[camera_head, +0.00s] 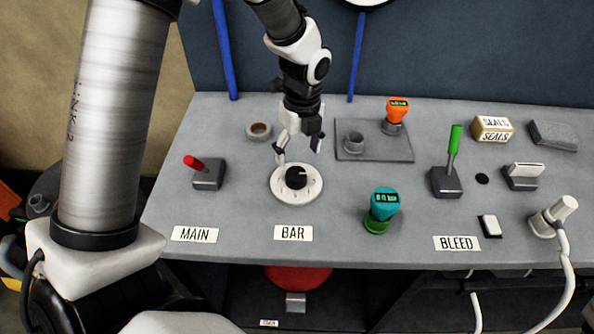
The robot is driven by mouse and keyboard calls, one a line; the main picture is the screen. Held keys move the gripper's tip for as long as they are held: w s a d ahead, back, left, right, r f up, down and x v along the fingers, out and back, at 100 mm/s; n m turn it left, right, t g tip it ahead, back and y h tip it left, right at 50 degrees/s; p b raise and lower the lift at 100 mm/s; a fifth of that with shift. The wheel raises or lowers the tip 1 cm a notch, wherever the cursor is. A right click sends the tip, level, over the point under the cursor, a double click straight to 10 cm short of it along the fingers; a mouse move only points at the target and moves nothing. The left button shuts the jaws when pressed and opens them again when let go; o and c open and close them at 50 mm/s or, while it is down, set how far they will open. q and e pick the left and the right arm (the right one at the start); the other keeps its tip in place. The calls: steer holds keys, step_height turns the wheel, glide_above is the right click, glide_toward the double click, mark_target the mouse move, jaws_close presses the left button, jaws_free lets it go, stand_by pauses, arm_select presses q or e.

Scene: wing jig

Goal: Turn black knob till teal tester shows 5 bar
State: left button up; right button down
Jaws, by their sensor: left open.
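The black knob (296,176) sits on a round white dial plate on the grey bench, behind the label reading BAR. My left gripper (298,150) is open just above and behind the knob, its fingers pointing down and spread apart. I cannot tell whether a finger touches the dial. The teal tester (384,203) stands upright on a green base to the right of the dial. My right gripper is not in view.
A red-handled MAIN lever (207,174) stands left of the dial. An orange tester (397,108) is on a grey plate behind. A green-handled lever (448,165), a seals box (492,129) and a white hose fitting (552,217) are to the right. A tape roll (259,131) lies behind.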

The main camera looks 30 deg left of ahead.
mark_target(296, 173)
arm_select(q)
steer(key=f, duration=0.6)
steer(key=shift+s+f, duration=0.1)
steer(key=shift+s, duration=0.2)
steer(key=shift+w+a+f, duration=0.1)
steer(key=shift+a+f, duration=0.05)
steer(key=c, duration=1.2)
steer(key=shift+o, duration=0.2)
